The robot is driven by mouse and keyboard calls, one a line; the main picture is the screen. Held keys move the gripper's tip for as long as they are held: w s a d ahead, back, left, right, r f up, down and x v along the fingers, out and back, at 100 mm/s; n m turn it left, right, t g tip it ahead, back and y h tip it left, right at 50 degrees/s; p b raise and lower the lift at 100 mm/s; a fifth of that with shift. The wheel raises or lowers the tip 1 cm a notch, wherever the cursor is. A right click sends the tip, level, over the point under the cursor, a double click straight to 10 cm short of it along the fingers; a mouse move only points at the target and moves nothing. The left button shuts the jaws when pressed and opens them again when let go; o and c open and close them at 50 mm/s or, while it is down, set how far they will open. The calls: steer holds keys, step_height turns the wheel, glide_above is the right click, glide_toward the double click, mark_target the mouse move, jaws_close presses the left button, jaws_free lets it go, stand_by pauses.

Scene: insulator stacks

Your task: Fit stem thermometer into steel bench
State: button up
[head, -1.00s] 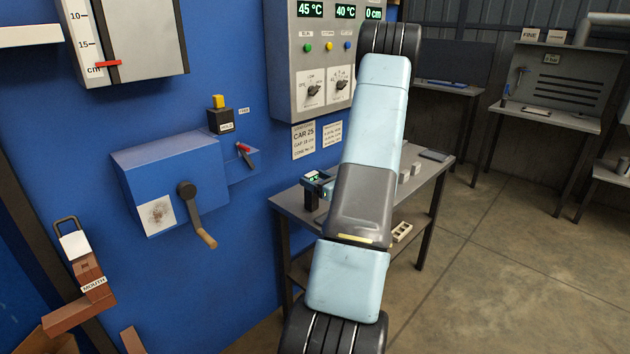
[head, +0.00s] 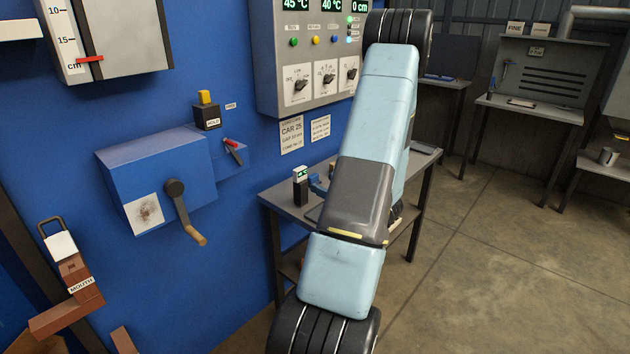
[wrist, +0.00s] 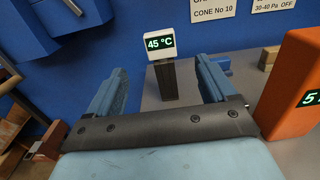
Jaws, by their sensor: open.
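The stem thermometer (wrist: 161,44) has a white head reading 45 °C above a dark upright post or block. Its stem is not visible. In the head view the thermometer (head: 301,173) stands upright at the left end of the grey-topped steel bench (head: 281,203). My gripper (wrist: 160,66) is open, with its blue fingers apart. In the wrist view the head shows ahead of the gap between them, and neither finger appears to touch it. In the head view my arm hides most of the gripper and part of the bench.
An orange device (wrist: 290,88) with a green display is close by my gripper's right side in the wrist view. The blue wall carries a crank box (head: 160,180) and a control panel (head: 310,60). Open floor (head: 470,270) lies to the right of the bench.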

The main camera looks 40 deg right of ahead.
steer(key=shift+s+d, duration=0.1)
steer(key=shift+s, duration=1.65)
steer(key=w+a+r+n+g+y, duration=0.1)
steer(key=a+r+n+g+y, duration=0.25)
steer(key=a+n, duration=0.45)
steer(key=w+a+r+n+g+y, duration=0.1)
steer(key=a+r+n+g+y, duration=0.3)
steer(key=a, duration=0.7)
steer(key=w+a+r+n+g+y, duration=0.15)
steer(key=a+r+n+g, duration=0.35)
steer(key=a, duration=0.5)
steer(key=s+a+r+n+g+h, duration=0.4)
steer(key=s+a+n, duration=0.3)
steer(key=a+n, duration=0.15)
steer(key=s+a+r+n+t+h, duration=0.3)
steer(key=s+r+n+h, duration=0.3)
steer(key=s+r+n, duration=0.2)
steer(key=shift+n+t, duration=0.55)
steer(key=shift+n, duration=0.3)
